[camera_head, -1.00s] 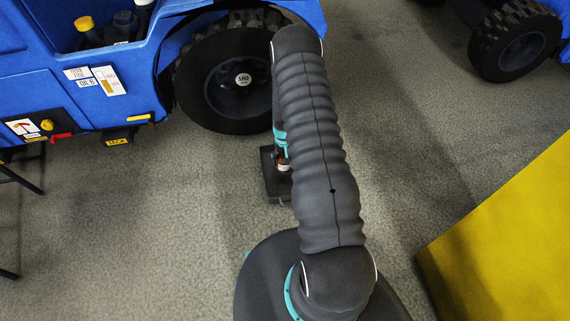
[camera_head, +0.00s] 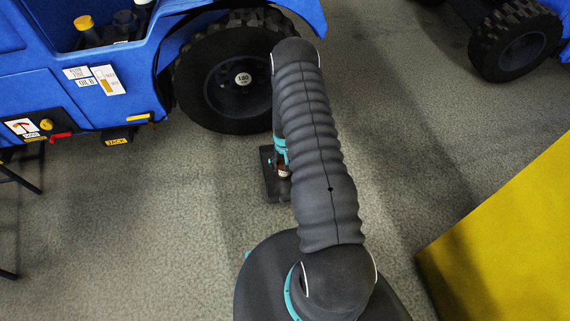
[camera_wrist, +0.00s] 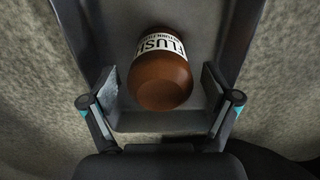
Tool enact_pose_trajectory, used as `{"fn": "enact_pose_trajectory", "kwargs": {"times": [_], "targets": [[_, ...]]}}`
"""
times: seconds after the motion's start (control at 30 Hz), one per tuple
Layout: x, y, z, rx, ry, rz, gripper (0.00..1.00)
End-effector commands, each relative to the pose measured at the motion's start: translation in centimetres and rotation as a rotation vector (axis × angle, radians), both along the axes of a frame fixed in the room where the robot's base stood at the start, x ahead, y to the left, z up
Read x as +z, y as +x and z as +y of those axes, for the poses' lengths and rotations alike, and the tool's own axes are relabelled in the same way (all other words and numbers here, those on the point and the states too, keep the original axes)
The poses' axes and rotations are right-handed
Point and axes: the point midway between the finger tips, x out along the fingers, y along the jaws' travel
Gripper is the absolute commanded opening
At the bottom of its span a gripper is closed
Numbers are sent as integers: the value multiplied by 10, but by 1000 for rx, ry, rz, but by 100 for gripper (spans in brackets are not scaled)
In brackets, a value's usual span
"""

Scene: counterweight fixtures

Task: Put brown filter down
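The brown filter (camera_wrist: 160,80), with a white label reading "FLUSH", is in the wrist view. It sits within a dark grey tray (camera_wrist: 160,122) and between the fingers of my gripper (camera_wrist: 162,88). The fingers are spread, with a gap on each side of the filter. In the head view a small part of the filter (camera_head: 284,172) shows beside my arm, over the dark tray (camera_head: 268,182) on the floor. My arm hides most of the gripper and part of the tray there.
A blue truck (camera_head: 60,95) with a big black wheel (camera_head: 222,85) stands just behind the tray. A second wheel (camera_head: 515,45) is at the upper right. A yellow block (camera_head: 510,230) stands at the right. Grey floor (camera_head: 150,240) is open at the left.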

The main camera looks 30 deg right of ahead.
Motion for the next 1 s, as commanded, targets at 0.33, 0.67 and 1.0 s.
{"fn": "enact_pose_trajectory", "kwargs": {"times": [0.33,0.67,1.0], "targets": [[9,1,0,0,0,-1,88],[71,1,0,0,-1,-4,88],[117,0,0,0,0,-1,88]]}}
